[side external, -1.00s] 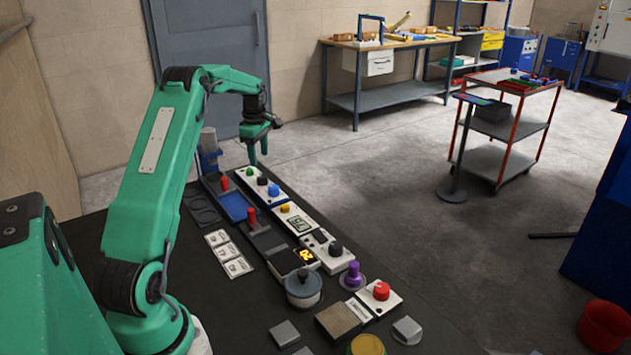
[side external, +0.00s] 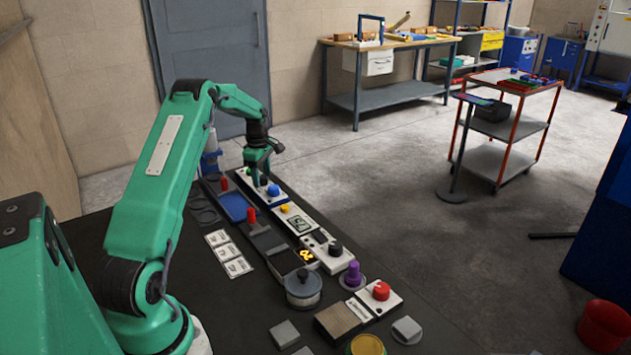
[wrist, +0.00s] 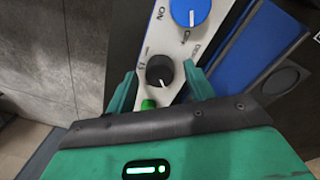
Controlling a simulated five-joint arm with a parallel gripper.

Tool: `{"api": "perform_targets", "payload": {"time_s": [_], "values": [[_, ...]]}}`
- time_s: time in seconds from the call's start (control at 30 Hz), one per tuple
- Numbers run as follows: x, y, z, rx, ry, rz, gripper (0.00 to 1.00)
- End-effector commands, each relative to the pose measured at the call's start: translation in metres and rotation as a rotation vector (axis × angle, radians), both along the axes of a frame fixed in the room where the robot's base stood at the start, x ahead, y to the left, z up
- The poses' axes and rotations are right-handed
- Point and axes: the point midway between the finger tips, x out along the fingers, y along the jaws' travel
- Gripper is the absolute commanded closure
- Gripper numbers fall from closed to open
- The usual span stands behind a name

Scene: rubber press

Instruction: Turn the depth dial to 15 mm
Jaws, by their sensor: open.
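A black dial (wrist: 160,72) with a white pointer line sits on a white panel (side external: 276,197) in the wrist view. Its pointer faces down the picture, towards a green button (wrist: 148,104). My gripper (wrist: 160,76) is open, its green fingers on either side of the black dial. I cannot tell whether they touch it. In the side external view my gripper (side external: 257,178) is down at the panel's far end and hides this dial. A second black dial (side external: 335,249) stands on a nearer panel. I cannot read which dial is for depth.
A blue dial (wrist: 188,10) with ON and OFF marks is close by; it also shows in the side view (side external: 273,190). A red lever (side external: 251,215), a purple knob (side external: 354,273) and a red button (side external: 381,290) stand nearby.

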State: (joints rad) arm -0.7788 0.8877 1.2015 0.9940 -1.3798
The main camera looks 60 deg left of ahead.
Motion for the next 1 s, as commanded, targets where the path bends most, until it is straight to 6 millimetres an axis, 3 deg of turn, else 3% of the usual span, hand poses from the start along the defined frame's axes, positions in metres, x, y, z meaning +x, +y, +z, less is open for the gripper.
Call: {"api": "perform_targets", "payload": {"time_s": [0.13, 0.33, 0.37, 0.67, 1.0], "values": [[-0.0001, -0.0001, 0.0, 0.0, 0.0, 0.0, 0.51], [-0.0001, -0.0001, 0.0002, 0.0, 0.0, 0.0, 0.9], [-0.0001, -0.0001, 0.0002, 0.0, 0.0, 0.0, 0.92], [-0.0002, 0.0, 0.0004, 0.0, 0.002, -0.021, 0.92], [-0.0004, 0.0005, 0.0006, 0.004, 0.01, -0.175, 0.92]]}}
